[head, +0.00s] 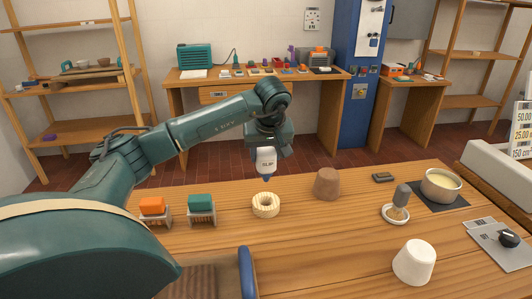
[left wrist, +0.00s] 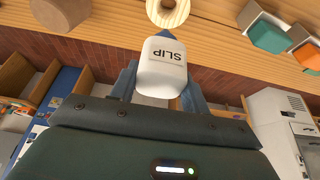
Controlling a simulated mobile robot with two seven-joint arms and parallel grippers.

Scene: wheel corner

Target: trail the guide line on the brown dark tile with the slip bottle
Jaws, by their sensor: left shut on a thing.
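My left gripper (head: 266,148) is shut on the white slip bottle (head: 266,162), marked SLIP. The bottle is held upside down, its blue nozzle pointing down above the table's far part, just behind a cream ring. In the left wrist view the bottle (left wrist: 163,72) sits between the two grey-blue fingers (left wrist: 160,88), and its nozzle is near the ring (left wrist: 180,14). I cannot pick out a dark brown tile or a guide line for certain; a dark brown slatted surface (head: 188,282) shows at the bottom, partly hidden by my arm. My right gripper is out of view.
The cream ring (head: 265,206) lies on the wooden table (head: 330,235). Orange (head: 152,205) and teal (head: 201,203) blocks sit in holders at left. A brown cup-like block (head: 327,183), a grey-handled tool (head: 401,196), a bowl (head: 440,186) and a white cup-shaped piece (head: 414,262) stand at right.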

